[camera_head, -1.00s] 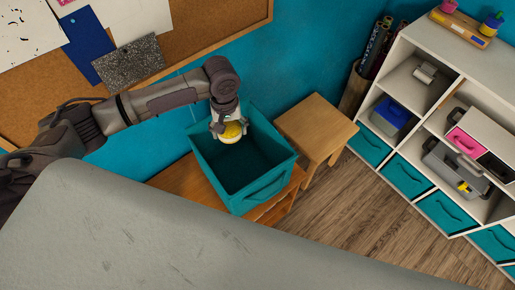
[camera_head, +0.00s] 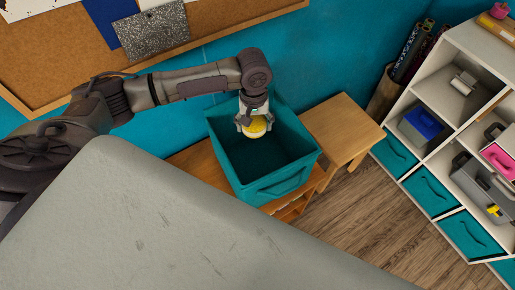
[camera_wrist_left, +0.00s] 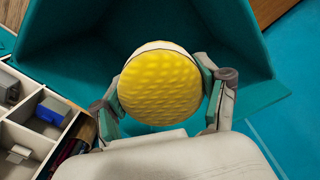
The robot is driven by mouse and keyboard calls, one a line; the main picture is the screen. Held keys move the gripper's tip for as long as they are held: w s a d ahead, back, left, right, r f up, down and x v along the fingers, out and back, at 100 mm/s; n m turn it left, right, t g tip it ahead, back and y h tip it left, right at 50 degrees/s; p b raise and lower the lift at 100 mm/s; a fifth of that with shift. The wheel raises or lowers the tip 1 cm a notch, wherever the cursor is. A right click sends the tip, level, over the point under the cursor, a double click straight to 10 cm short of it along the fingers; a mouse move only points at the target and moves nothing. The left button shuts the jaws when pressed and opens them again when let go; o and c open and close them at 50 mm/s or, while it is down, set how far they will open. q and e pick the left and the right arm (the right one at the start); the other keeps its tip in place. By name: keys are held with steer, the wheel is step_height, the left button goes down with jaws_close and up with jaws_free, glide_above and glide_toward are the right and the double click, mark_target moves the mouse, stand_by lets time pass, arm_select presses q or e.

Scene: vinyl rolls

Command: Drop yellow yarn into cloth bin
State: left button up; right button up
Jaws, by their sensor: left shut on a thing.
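The yellow yarn (camera_head: 254,127) is a round ball with a bumpy yellow face; it also shows in the left wrist view (camera_wrist_left: 160,88). My left gripper (camera_head: 253,124) is shut on it, with a finger on either side in the left wrist view (camera_wrist_left: 162,92). The teal cloth bin (camera_head: 284,186) stands open on a wooden bench. The yarn hangs over the bin's opening, toward its back side; its exact height against the rim I cannot tell. In the left wrist view the bin's wall (camera_wrist_left: 70,30) surrounds the yarn from behind. My right gripper is not in view.
A small wooden stool (camera_head: 341,121) stands right beside the bin. A white shelf (camera_head: 453,105) with teal drawers and cases is at the right. A grey surface (camera_head: 150,220) fills the foreground. A corkboard (camera_head: 50,50) hangs on the teal wall behind my arm.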

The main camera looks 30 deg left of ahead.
arm_select(q)
steer(key=shift+f, duration=0.15)
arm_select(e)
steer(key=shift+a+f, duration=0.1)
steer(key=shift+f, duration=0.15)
arm_select(q)
steer(key=o, duration=1.2)
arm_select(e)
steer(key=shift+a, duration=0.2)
arm_select(q)
steer(key=shift+r, duration=0.2)
step_height(320, 180, up, 12)
steer(key=shift+f, duration=0.15)
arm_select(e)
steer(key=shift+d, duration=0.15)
arm_select(q)
steer(key=shift+f, duration=0.1)
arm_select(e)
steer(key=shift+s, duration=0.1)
